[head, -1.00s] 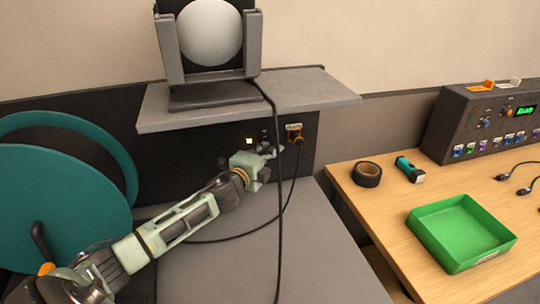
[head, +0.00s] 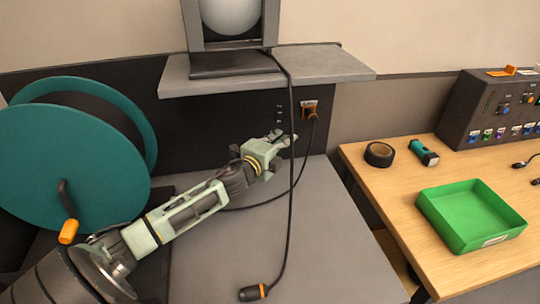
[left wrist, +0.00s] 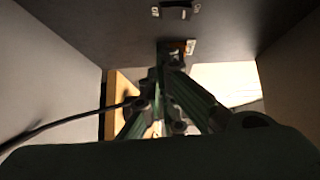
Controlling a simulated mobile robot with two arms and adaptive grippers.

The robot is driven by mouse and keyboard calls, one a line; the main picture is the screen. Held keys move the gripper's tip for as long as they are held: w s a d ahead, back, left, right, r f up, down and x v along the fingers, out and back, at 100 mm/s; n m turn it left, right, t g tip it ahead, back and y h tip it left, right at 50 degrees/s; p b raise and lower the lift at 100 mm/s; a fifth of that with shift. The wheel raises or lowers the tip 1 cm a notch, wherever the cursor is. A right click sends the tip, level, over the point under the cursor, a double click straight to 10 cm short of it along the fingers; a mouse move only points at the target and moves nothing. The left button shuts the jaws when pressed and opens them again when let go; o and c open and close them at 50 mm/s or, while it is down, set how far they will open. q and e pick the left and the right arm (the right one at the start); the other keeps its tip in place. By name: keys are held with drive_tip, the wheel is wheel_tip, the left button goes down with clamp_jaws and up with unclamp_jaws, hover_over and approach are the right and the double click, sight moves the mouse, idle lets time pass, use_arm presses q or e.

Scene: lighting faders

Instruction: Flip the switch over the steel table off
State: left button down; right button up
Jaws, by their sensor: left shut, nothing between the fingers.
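The switch (head: 279,113) is a small dark rocker with light marks, on the dark panel under the grey shelf, above the steel table (head: 335,240). It also shows at the top of the left wrist view (left wrist: 176,9), with a mark on each side; its tilt is too unclear to read. My left gripper (head: 288,140) is shut and empty, below the switch and apart from it in the head view. Its fingers come together in the left wrist view (left wrist: 163,70). No lit lamp shows on the panel. My right gripper is out of view.
An orange socket (head: 310,109) with a plugged cable is right of the switch. A hanging black cable (head: 290,190) crosses in front of the panel. The shelf (head: 270,72) carries a lamp fixture. A teal reel (head: 75,150) stands left; a green tray (head: 470,240) lies right.

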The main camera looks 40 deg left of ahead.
use_arm(q)
drive_tip(key=s+b, duration=0.1)
drive_tip(key=s, duration=0.6)
drive_tip(key=shift+s+d+f, duration=0.2)
drive_tip(key=shift+s+d, duration=0.1)
drive_tip(key=shift+d, duration=0.05)
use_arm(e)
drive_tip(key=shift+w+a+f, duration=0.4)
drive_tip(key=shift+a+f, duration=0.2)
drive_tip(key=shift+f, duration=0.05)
